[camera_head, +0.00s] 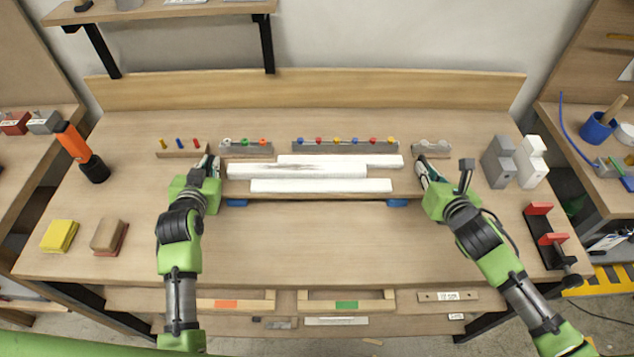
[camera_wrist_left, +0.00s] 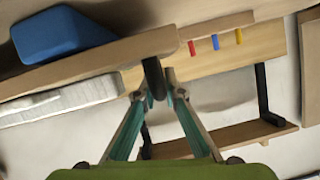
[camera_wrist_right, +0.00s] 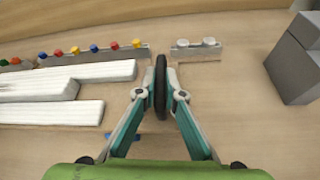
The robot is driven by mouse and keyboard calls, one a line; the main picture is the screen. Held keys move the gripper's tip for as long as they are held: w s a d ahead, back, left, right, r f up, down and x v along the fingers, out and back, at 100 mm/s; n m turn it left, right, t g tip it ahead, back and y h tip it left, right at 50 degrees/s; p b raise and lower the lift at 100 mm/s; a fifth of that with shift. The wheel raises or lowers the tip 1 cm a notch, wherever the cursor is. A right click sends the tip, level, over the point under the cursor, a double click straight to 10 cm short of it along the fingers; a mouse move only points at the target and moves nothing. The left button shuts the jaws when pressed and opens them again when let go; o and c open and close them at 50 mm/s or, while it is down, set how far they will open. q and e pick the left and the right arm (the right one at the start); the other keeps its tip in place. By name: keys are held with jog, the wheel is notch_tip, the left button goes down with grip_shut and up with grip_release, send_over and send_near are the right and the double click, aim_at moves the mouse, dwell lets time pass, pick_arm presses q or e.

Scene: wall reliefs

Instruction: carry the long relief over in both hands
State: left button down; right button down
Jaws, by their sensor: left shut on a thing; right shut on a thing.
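The long relief (camera_head: 297,171) lies level in the middle of the bench, with staggered white bars on a wooden board. Two blue blocks (camera_head: 237,203) (camera_head: 397,203) show at its front edge. I cannot tell if the board rests on them. My left gripper (camera_head: 208,165) is at its left end, shut on a black grip (camera_wrist_left: 154,78). The board's edge and one blue block also show in the left wrist view (camera_wrist_left: 85,66). My right gripper (camera_head: 424,170) is at its right end, shut on another black grip (camera_wrist_right: 160,88). The board's underside is hidden.
Behind the relief stand racks with coloured pegs (camera_head: 345,146) and a small grey rack (camera_head: 432,149). Grey and white stepped blocks (camera_head: 498,162) stand right, near a red-and-black clamp (camera_head: 545,235). Yellow pads (camera_head: 60,236) and a brown block (camera_head: 108,235) lie left. The front middle is clear.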

pick_arm(q)
jog(key=c, duration=2.4)
grip_release()
jog(key=shift+f, duration=0.2)
jog(key=shift+c, duration=0.2)
pick_arm(e)
jog(key=c, duration=2.5)
grip_release()
jog(key=shift+a+f, duration=0.1)
jog(key=shift+f, duration=0.05)
pick_arm(q)
jog(key=o, duration=0.3)
jog(key=shift+r, duration=0.1)
pick_arm(e)
jog(key=o, duration=0.4)
jog(key=shift+c, duration=0.2)
pick_arm(q)
jog(key=shift+s, duration=0.1)
pick_arm(e)
jog(key=shift+s, duration=0.1)
pick_arm(q)
jog(key=shift+s, duration=0.2)
jog(key=v, duration=1.1)
jog(key=shift+s+r, duration=0.2)
jog(key=shift+s, duration=0.05)
pick_arm(e)
jog(key=v, duration=1.2)
pick_arm(q)
jog(key=shift+d, duration=0.15)
